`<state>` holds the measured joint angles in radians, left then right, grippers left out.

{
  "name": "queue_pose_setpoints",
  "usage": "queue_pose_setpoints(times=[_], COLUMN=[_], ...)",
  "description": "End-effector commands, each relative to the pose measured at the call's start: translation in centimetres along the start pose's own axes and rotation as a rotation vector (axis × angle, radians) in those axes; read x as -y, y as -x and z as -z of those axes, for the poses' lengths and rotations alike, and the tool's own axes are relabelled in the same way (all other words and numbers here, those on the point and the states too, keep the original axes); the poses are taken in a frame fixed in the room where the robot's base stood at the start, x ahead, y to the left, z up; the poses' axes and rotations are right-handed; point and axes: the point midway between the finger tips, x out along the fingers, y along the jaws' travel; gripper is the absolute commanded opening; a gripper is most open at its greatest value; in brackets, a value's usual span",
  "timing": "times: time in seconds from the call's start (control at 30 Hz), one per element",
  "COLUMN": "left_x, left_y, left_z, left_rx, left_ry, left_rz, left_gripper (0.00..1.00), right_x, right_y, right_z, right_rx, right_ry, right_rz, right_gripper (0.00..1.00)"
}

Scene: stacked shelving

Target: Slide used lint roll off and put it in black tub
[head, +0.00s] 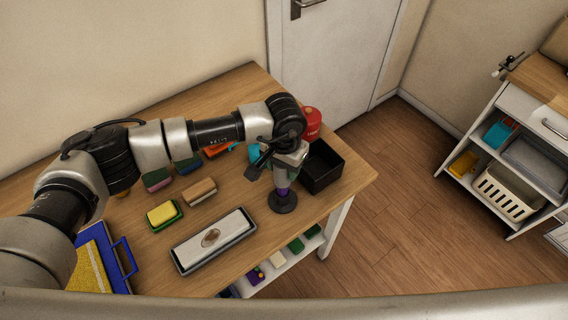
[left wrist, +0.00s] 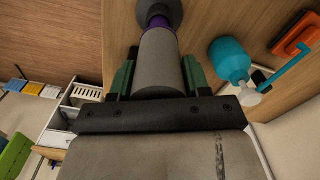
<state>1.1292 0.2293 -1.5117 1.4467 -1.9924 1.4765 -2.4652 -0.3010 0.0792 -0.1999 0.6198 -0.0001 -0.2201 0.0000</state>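The lint roller stands upright on a round dark base (head: 283,203) near the table's front right edge, with a purple part (head: 282,190) above the base. My left gripper (head: 284,172) is over it from above. In the left wrist view the grey lint roll (left wrist: 160,62) lies between my left gripper's green-sided fingers (left wrist: 158,78), with the purple part and dark base beyond. The fingers are close along both sides; I cannot tell whether they press on it. The black tub (head: 336,174) is just right of the roller and looks empty where visible. My right gripper is not in view.
A red canister (head: 312,122) stands behind the tub, and a teal bottle (left wrist: 230,58) is near the roller. A whetstone tray (head: 214,240), a yellow sponge (head: 161,213) and a brush (head: 200,191) lie left of it. A shelf unit (head: 519,150) stands far right.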

Motion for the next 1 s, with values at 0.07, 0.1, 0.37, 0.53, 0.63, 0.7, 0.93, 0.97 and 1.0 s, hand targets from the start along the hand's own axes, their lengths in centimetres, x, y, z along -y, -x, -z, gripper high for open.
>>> queue_pose_setpoints(times=[0.07,0.1,0.37,0.53,0.63,0.7,0.93,0.97,1.0], left_x=[0.0,0.0,0.0,0.0,0.0,0.0,0.0,0.0,0.0], left_y=[0.0,0.0,0.1,0.4,0.5,0.6,0.9,1.0,1.1], left_z=[0.0,0.0,0.0,0.0,0.0,0.0,0.0,0.0,0.0], left_rx=[0.0,0.0,-0.001,-0.001,-0.001,-0.001,0.0,0.0,0.0], left_ry=[0.0,0.0,0.0,0.0,0.0,0.0,0.0,0.0,0.0], left_rz=[0.0,0.0,0.0,0.001,0.001,0.001,0.0,0.0,0.0], left_gripper=[0.35,0.28,0.22,0.22,0.22,0.22,0.22,0.22,0.22], right_x=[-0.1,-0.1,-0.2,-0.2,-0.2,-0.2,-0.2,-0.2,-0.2], right_y=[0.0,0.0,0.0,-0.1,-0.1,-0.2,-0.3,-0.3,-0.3], right_z=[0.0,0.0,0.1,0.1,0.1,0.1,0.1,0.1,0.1], right_rx=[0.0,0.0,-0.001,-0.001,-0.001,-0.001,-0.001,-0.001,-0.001], right_ry=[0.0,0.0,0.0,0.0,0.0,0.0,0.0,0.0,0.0], right_rz=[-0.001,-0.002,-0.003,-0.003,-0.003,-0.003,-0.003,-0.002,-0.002], right_gripper=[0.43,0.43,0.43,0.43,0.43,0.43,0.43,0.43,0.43])
